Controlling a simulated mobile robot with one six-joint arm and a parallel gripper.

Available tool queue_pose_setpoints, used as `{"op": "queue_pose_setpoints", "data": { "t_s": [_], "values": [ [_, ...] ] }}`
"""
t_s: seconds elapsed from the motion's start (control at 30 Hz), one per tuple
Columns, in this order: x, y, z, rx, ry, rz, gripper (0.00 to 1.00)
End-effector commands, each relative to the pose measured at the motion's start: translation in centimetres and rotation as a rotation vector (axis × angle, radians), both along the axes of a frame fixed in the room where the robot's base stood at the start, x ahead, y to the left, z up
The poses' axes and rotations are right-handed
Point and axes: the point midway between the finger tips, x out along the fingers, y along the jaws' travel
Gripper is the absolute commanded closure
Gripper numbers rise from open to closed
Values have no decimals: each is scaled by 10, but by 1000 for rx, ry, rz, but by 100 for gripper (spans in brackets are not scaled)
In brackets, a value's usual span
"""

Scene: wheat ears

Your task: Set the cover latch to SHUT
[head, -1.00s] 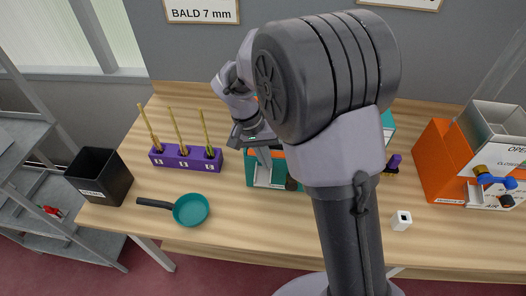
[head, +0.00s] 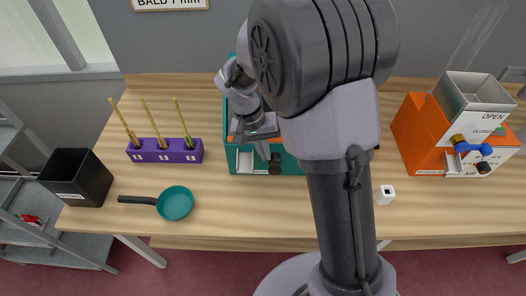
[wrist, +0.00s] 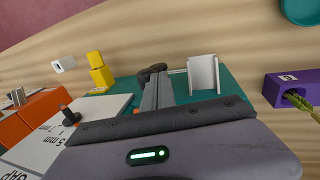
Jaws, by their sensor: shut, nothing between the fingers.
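My gripper (head: 263,150) is shut with nothing in it, and points down at the front of the teal machine (head: 232,105) in the middle of the table. A dark brown knob (head: 274,166) sits at the machine's front, right beside the fingertips. In the wrist view the knob (wrist: 152,70) is close to the ends of my fingers (wrist: 157,92); I cannot tell whether they touch. A white tray (wrist: 203,73) sticks out beside it. I read no SHUT marking, so I cannot tell for sure which part is the cover latch. My arm hides much of the machine.
An orange machine (head: 414,140) with OPEN and CLOSED labels and a blue handle (head: 472,149) stands at right. A purple rack (head: 165,151) with wheat ears, a teal pan (head: 175,203) and a black bin (head: 76,177) are at left. A small white block (head: 384,195) is at front right.

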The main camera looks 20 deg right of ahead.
Motion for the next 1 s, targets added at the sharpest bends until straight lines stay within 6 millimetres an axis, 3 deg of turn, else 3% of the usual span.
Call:
{"op": "queue_pose_setpoints", "data": {
  "t_s": [0.43,1.0],
  "values": [
    [-6,-15,3,93,-28,-3,100],
    [-18,-55,0,91,-28,-2,100]
  ]
}}
